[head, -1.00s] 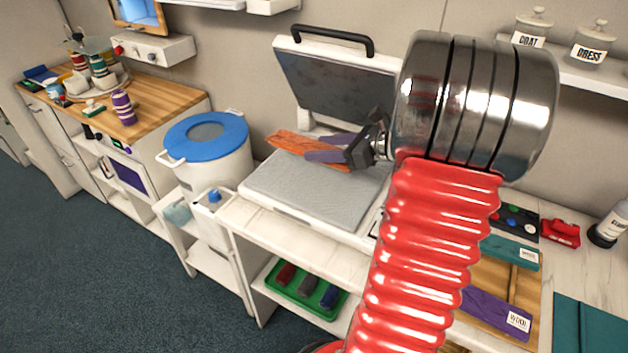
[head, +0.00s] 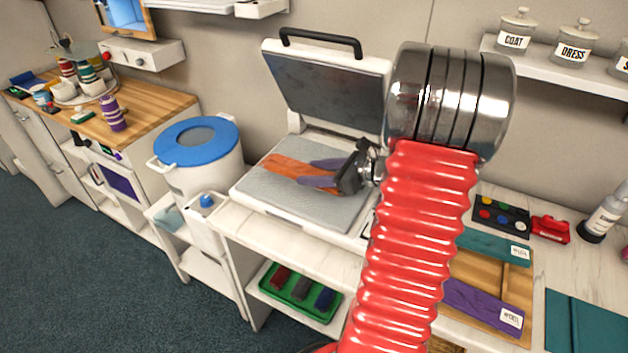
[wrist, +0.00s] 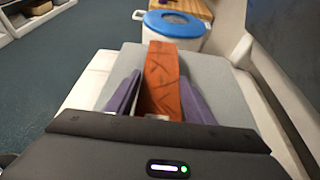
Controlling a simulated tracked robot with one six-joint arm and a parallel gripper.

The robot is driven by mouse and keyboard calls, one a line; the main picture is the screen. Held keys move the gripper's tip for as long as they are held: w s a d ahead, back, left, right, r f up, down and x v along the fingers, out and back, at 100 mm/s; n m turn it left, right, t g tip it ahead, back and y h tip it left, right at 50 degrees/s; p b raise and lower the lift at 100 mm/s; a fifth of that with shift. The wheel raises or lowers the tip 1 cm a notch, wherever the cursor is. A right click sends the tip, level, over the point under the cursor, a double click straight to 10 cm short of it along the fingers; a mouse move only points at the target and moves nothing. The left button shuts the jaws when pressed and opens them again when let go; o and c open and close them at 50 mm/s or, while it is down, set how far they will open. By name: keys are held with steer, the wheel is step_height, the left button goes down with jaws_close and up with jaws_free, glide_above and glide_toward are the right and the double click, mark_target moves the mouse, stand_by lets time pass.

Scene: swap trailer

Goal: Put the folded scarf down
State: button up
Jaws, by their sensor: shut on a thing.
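The folded scarf (head: 284,168) is a flat orange strip with dark markings. My gripper (head: 315,173) is shut on it, with a purple finger on each side. The scarf extends left from the fingers over the grey pad (head: 311,207) of an open press. It is on the pad or very close above it; I cannot tell whether it touches. In the wrist view the scarf (wrist: 161,70) points away between the fingers of my gripper (wrist: 160,80), over the pad (wrist: 213,98). Its near end is partly hidden by the gripper body.
The raised press lid (head: 330,95) stands behind the pad. A white bin with a blue lid (head: 196,143) is to the left. A green tray (head: 293,299) sits on the shelf below. Teal and purple folded cloths (head: 484,305) lie on the right.

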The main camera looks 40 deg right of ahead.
steer(key=shift+f, duration=1.35)
steer(key=shift+f, duration=0.25)
steer(key=o, duration=1.1)
steer(key=shift+s+a+f, duration=0.1)
steer(key=shift+a+f, duration=0.05)
steer(key=shift+f, duration=0.05)
steer(key=shift+r, duration=0.15)
steer(key=shift+s+r, duration=0.15)
steer(key=shift+s, duration=0.05)
steer(key=v, duration=1.1)
steer(key=shift+s+d+r, duration=0.15)
steer(key=shift+d+r, duration=0.15)
steer(key=shift+r, duration=0.1)
